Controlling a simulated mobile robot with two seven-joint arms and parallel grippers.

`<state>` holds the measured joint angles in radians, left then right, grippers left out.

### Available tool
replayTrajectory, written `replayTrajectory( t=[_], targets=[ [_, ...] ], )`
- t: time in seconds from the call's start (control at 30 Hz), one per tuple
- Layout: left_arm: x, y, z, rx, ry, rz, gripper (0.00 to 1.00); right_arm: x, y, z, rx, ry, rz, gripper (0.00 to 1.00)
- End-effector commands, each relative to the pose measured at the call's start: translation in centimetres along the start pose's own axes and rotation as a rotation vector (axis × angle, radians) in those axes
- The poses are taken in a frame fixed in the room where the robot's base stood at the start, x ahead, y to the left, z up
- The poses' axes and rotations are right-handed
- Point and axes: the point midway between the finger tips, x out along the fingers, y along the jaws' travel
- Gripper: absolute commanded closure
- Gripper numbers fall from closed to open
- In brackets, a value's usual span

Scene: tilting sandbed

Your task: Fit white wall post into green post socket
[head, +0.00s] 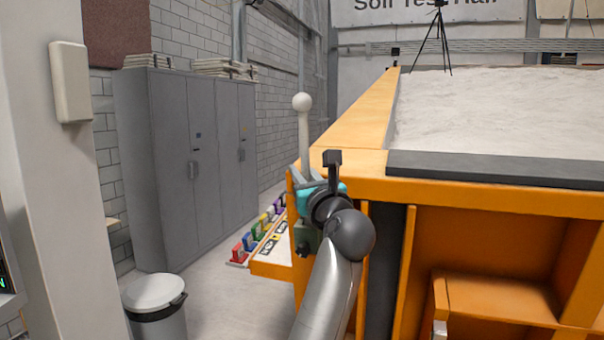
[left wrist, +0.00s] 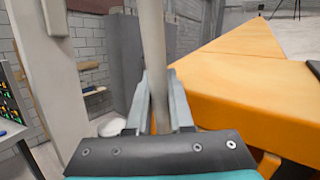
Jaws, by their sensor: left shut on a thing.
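The white wall post (head: 304,140) stands upright with a round ball on top in the head view. My left gripper (head: 306,180) is shut on it, at the left corner of the orange sandbed. In the left wrist view the post (left wrist: 153,50) runs up between the two grey fingers (left wrist: 160,105). The post's lower end is hidden behind my gripper and wrist. A dark green block (head: 306,238), which looks like the green post socket, shows just below my gripper. Whether the post touches it cannot be told. My right gripper is not in view.
The orange sandbed frame (head: 450,195) is close on the right. A low shelf (head: 272,268) beside it carries several small coloured pieces. Grey cabinets (head: 185,165) stand at the back left, and a lidded bin (head: 155,292) at the front left.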

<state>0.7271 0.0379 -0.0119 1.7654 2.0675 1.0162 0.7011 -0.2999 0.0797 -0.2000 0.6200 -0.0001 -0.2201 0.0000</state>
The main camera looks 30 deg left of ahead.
Motion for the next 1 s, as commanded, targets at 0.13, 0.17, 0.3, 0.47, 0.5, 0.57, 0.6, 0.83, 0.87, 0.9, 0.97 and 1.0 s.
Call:
replayTrajectory(
  t=[0.13,0.17,0.3,0.47,0.5,0.57,0.6,0.83,0.87,0.9,0.97,1.0],
  targets=[
    [-0.03,-0.02,-0.66,0.005,0.014,0.001,1.0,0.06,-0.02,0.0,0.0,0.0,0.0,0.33],
    [-0.03,-0.02,-0.68,0.005,0.014,0.001,1.0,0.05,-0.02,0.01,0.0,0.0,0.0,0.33],
    [-0.04,-0.02,-0.86,0.007,0.018,0.001,0.74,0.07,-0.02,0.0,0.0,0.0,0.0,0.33],
    [-0.06,-0.08,-1.01,0.008,0.021,0.0,0.56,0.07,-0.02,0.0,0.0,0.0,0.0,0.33],
    [-0.07,-0.11,-1.04,0.008,0.022,-0.001,0.51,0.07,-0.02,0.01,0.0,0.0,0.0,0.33],
    [-0.08,-0.15,-1.07,0.008,0.022,-0.002,0.45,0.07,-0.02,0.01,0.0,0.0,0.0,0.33],
    [-0.09,-0.18,-1.08,0.008,0.023,-0.003,0.45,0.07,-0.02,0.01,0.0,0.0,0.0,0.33],
    [-0.14,-0.26,-1.08,0.008,0.023,-0.005,0.45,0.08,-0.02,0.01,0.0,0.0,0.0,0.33],
    [-0.14,-0.27,-1.08,0.008,0.023,-0.005,0.45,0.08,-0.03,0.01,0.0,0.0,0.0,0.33],
    [-0.15,-0.27,-1.15,0.009,0.024,-0.005,0.54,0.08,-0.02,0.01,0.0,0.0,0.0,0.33],
    [-0.15,-0.28,-1.15,0.009,0.024,-0.005,0.47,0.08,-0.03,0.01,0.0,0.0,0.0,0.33],
    [-0.15,-0.28,-1.16,0.009,0.024,-0.005,0.43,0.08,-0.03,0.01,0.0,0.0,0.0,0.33]
  ],
)
